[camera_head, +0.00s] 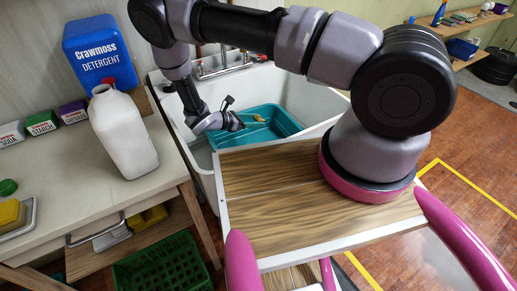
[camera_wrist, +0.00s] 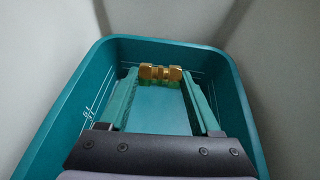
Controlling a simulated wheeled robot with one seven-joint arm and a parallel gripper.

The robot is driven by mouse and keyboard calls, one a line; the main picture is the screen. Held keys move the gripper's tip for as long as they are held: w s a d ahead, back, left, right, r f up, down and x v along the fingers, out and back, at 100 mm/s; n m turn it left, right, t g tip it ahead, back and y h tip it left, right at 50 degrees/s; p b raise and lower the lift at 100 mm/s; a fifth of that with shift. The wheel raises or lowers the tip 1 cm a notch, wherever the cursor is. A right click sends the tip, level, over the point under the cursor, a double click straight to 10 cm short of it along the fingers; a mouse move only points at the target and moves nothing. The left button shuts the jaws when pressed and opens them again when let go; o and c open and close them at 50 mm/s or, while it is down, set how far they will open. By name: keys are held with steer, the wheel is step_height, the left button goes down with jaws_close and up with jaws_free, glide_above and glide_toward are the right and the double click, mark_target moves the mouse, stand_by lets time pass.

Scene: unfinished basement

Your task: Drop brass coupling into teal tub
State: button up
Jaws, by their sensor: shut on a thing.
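The brass coupling (camera_wrist: 160,73) is a short gold fitting, held crosswise between the fingertips of my gripper (camera_wrist: 160,80) in the wrist view. In the head view my gripper (camera_head: 238,120) is over the teal tub (camera_head: 275,117), and the coupling (camera_head: 259,117) shows as a small gold spot at its tips. The teal tub (camera_wrist: 240,105) surrounds the fingers in the wrist view. I cannot tell how high the coupling is above the tub floor.
The tub sits inside a white sink (camera_head: 312,97) with a tap (camera_head: 222,68) behind it. A counter at left holds a white jug (camera_head: 124,135), a blue detergent box (camera_head: 98,55) and small boxes. A green crate (camera_head: 163,268) is below.

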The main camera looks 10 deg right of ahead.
step_height(320, 180, down, 5)
steer(key=shift+r, duration=0.15)
stand_by(0.3)
steer(key=o, duration=1.5)
step_height(320, 180, up, 10)
steer(key=shift+r, duration=0.1)
